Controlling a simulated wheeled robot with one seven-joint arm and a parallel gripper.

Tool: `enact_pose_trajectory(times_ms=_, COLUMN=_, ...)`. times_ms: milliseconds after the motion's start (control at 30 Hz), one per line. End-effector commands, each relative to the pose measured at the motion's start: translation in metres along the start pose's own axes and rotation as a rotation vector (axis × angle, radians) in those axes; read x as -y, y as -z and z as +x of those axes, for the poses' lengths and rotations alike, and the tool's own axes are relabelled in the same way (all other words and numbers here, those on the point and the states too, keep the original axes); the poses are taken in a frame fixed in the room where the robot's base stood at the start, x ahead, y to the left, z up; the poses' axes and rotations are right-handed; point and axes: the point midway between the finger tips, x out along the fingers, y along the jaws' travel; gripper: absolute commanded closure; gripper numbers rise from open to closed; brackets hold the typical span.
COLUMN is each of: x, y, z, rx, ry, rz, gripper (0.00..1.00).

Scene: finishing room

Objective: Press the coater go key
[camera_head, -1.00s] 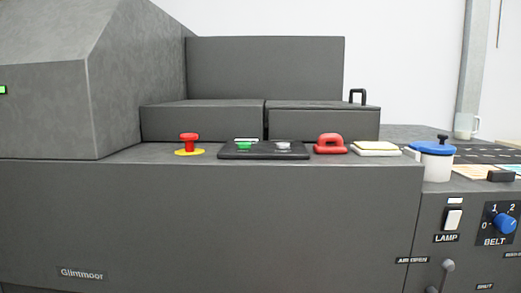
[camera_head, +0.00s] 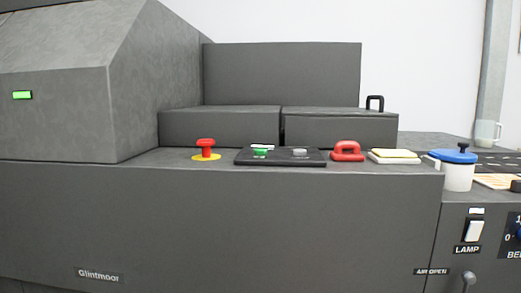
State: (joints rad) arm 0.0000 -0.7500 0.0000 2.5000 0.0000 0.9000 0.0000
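A dark key plate (camera_head: 280,161) lies on the grey ledge of the machine labelled Glintmoor. It bears a green key (camera_head: 260,153) on the left, with a small pale label behind it, and a grey key (camera_head: 299,153) on the right. I cannot read the label, so I cannot tell from it which is the coater go key. A red mushroom button (camera_head: 205,147) on a yellow disc stands left of the plate. My gripper is not in view.
Right of the plate are a red handle-shaped object (camera_head: 347,151), a stacked pad (camera_head: 394,156) and a white pot with blue lid (camera_head: 457,171). A LAMP switch (camera_head: 474,231) is on the lower right front. A raised box (camera_head: 220,124) stands behind the ledge. A green light (camera_head: 22,95) glows at left.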

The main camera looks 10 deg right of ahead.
Motion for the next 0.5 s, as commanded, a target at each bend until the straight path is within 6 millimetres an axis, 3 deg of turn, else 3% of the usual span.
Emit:
enact_pose_trajectory(times_ms=67, x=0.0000, y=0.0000, z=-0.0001, rx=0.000, ry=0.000, rz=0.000, gripper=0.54)
enact_pose_trajectory(times_ms=400, x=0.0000, y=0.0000, z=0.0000, rx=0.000, ry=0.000, rz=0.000, gripper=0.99)
enact_pose_trajectory(times_ms=500, x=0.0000, y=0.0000, z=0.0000, rx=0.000, ry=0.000, rz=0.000, gripper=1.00)
